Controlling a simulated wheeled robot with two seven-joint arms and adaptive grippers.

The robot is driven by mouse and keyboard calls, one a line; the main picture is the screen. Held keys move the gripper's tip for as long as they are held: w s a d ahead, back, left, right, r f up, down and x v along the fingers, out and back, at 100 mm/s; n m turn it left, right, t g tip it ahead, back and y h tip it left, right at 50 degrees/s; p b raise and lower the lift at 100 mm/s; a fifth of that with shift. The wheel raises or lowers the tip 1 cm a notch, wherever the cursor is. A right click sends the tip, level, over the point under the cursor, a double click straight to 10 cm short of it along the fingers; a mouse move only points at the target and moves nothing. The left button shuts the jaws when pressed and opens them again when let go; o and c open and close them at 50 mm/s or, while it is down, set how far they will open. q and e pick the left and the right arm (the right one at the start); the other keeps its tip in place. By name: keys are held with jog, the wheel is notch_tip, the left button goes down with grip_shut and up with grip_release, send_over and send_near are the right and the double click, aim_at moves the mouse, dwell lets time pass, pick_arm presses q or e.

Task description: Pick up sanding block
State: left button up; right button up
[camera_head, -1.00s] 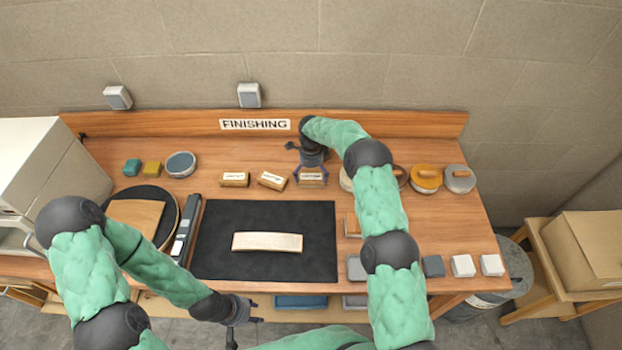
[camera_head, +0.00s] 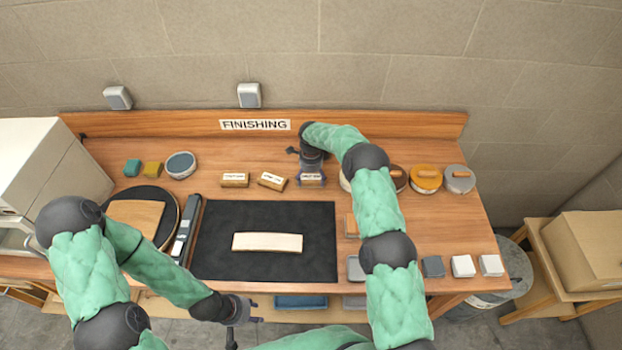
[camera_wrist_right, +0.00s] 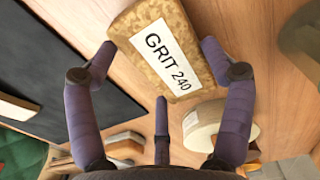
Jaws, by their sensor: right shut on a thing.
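The sanding block (camera_head: 311,180) is a tan speckled block with a white label, on the back of the bench, rightmost in a row of similar blocks. In the right wrist view the block (camera_wrist_right: 160,42) reads "GRIT 240". My right gripper (camera_head: 311,174) reaches down over it and is shut on it, with a finger on each side in the wrist view (camera_wrist_right: 159,50). The block appears to be at bench level; I cannot tell whether it is clear of the wood. My left gripper (camera_head: 254,312) hangs empty and open before the bench's front edge.
Two similar labelled blocks (camera_head: 235,180) (camera_head: 271,180) stand just left. Round tins (camera_head: 426,178) (camera_head: 460,180) stand to the right. A "FINISHING" backboard (camera_head: 390,125) runs behind.

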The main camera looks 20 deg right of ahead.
jog(key=shift+r, duration=0.65)
jog(key=s+a+r+b, duration=0.2)
jog(key=s+a+r, duration=0.2)
jog(key=s+r, duration=0.7)
jog(key=shift+s+r, duration=0.3)
jog(key=shift+s, duration=0.95)
